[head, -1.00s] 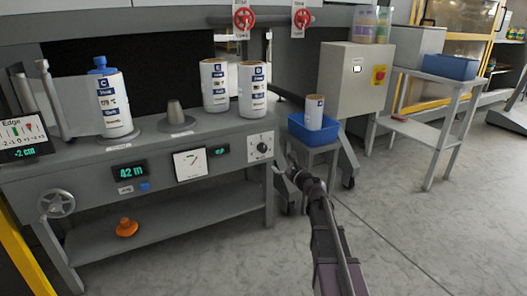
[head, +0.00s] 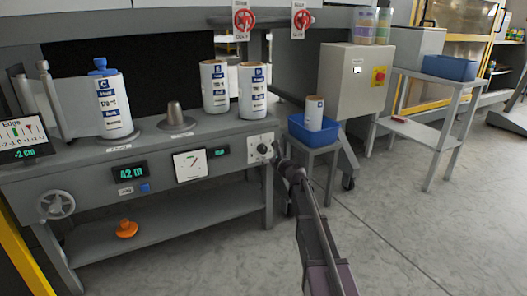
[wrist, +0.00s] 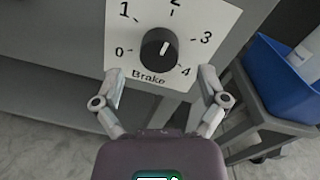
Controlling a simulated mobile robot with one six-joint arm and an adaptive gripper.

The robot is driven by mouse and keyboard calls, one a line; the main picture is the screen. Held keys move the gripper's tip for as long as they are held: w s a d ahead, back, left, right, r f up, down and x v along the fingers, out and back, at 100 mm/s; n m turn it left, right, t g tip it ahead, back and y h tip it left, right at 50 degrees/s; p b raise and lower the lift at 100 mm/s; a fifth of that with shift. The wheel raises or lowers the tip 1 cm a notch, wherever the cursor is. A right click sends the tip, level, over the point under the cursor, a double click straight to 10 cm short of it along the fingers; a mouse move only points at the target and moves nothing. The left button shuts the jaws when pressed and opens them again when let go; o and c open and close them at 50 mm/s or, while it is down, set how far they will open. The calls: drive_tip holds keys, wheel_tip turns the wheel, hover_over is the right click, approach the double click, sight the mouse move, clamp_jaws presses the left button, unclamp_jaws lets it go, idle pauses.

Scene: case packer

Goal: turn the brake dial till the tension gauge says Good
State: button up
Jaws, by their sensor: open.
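The brake dial (wrist: 160,50) is a round black knob on a white plate marked 0 to 4 and "Brake" in the wrist view. Its white pointer line points up and a little right, between 2 and 3. In the head view the dial (head: 263,148) sits at the right end of the bench front. The tension gauge (head: 190,165) is a white panel with a needle leaning up and right over a small coloured arc; its wording is too small to read. My gripper (wrist: 160,85) is open, its fingers spread below and either side of the dial, apart from the knob.
A blue bin (head: 310,130) with a roll stands on a stool right of the bench, close to my arm. A handwheel (head: 55,204) is on the bench's left front. Labelled rolls (head: 253,90) stand on top. Open floor lies to the right.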

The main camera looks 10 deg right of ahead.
sight(264, 150)
drive_tip(key=shift+x, duration=1.9)
drive_tip(key=c, duration=1.1)
